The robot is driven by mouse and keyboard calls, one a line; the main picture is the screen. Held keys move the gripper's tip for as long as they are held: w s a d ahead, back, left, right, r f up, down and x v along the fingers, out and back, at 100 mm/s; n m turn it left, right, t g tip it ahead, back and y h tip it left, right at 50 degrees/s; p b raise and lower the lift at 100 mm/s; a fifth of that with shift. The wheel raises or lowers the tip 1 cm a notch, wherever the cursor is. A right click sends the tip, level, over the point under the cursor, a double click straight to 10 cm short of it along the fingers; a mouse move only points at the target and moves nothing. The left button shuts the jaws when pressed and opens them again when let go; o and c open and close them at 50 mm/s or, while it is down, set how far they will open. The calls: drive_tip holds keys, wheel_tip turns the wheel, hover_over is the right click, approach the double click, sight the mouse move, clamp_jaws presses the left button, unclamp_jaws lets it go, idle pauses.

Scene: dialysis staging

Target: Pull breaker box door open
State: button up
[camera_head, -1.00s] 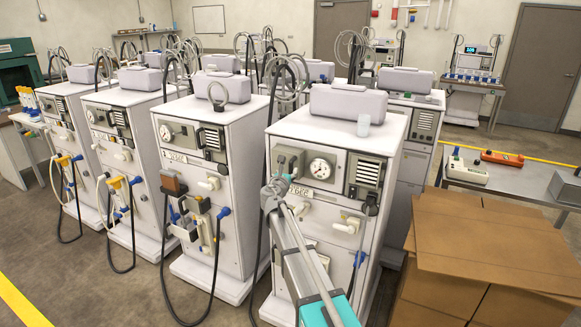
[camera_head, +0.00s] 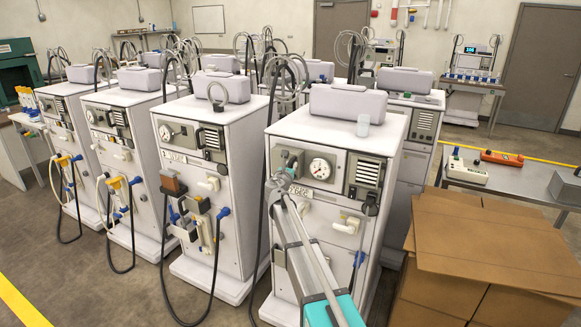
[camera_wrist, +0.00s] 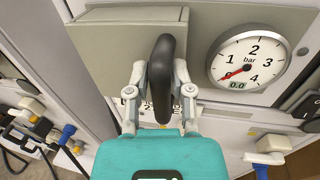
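The breaker box (camera_head: 291,155) is a small grey box on the front of the nearest white machine, left of a round pressure gauge. In the wrist view its grey front (camera_wrist: 115,50) fills the upper left, with a dark upright handle (camera_wrist: 164,72) on it. I see no clear gap at the door's edge. My gripper (camera_wrist: 161,72) has one finger on each side of the handle, and both fingertips appear to touch it. In the head view my gripper (camera_head: 284,178) is at the box and covers its lower part.
The gauge (camera_wrist: 248,60) is close on the right of the box. White connectors (camera_head: 347,225) and a black hose end (camera_head: 370,205) stick out lower on the machine. Cardboard boxes (camera_head: 490,245) stand at the right. Another machine (camera_head: 203,160) is close on the left.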

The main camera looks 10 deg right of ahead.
clamp_jaws()
drive_tip(key=shift+d, duration=0.1)
